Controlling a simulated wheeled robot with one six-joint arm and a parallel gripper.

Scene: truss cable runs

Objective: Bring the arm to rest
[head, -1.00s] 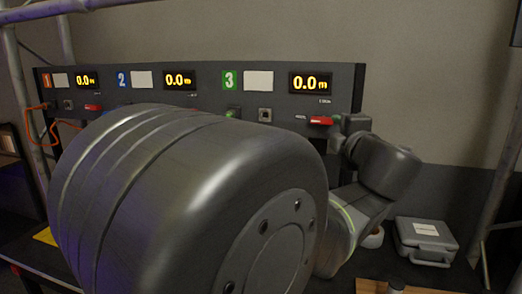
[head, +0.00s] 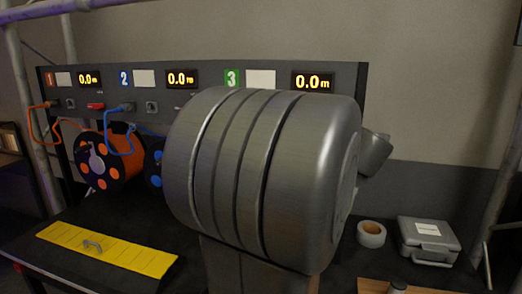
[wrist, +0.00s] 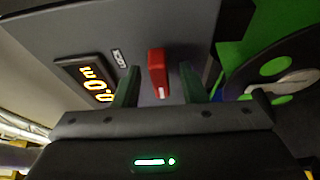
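My arm's large grey link fills the middle of the head view and hides my gripper there. In the wrist view my gripper (wrist: 159,72) is open, with one dark green finger on each side of a red lever (wrist: 157,70). Gaps show between the lever and both fingers, and nothing is held. The lever is on a grey panel beside a lit display (wrist: 92,80) and a "LOCK" label. A green reel (wrist: 275,70) is at the right of the wrist view.
The panel (head: 210,76) has three displays reading 0.0. Orange (head: 112,160) and blue (head: 154,168) reels sit below it at left. A yellow strip with a handle (head: 130,255) lies on the table. A tape roll (head: 371,234) and grey case (head: 428,240) are at right.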

